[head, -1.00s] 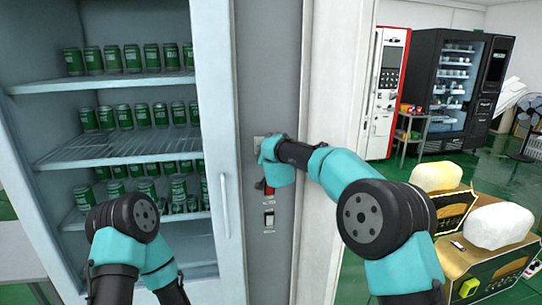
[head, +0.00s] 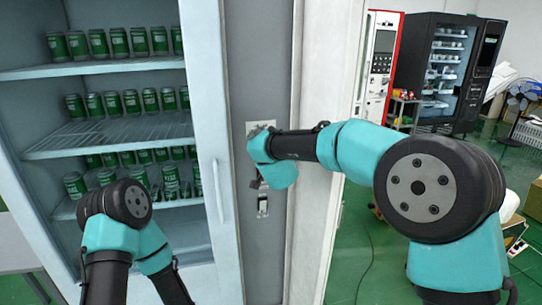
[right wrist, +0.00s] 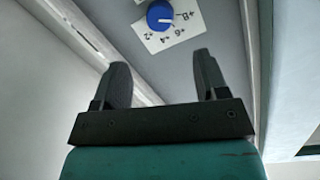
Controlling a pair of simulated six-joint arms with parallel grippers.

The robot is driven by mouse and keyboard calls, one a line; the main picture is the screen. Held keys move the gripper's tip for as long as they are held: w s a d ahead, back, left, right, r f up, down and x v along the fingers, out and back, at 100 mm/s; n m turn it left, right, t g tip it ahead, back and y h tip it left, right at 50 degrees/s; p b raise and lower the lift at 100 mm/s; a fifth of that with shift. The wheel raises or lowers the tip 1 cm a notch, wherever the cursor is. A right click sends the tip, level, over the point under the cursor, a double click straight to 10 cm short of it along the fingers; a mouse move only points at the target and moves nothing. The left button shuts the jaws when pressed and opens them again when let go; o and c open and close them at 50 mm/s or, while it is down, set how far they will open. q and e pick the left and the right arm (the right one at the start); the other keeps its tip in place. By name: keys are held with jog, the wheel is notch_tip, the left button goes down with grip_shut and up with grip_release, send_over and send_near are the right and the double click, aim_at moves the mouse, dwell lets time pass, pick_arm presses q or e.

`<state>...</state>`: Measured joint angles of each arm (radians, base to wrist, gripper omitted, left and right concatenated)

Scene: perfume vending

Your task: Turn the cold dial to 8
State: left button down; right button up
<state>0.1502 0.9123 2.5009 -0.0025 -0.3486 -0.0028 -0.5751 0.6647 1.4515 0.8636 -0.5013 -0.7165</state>
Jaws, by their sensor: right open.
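The cold dial is a round blue knob (right wrist: 160,15) with a white mark, on a white number plate (right wrist: 154,40) at the top of the right wrist view. The plate reads +2, +4, +6 and +8; the white mark points toward the +6 to +8 side. My right gripper (right wrist: 162,70) is open and empty, its two fingers apart just short of the dial. In the head view part of the plate (head: 261,127) shows on the grey panel, while my right wrist hides the dial. My left arm is at the lower left; its gripper is out of frame.
A glass-door fridge with shelves of green cans (head: 130,100) stands left of the panel, with a long vertical handle (head: 217,190). A switch (head: 263,206) sits below the dial area. A black vending machine (head: 447,70) stands far back right.

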jog(key=v, duration=0.7)
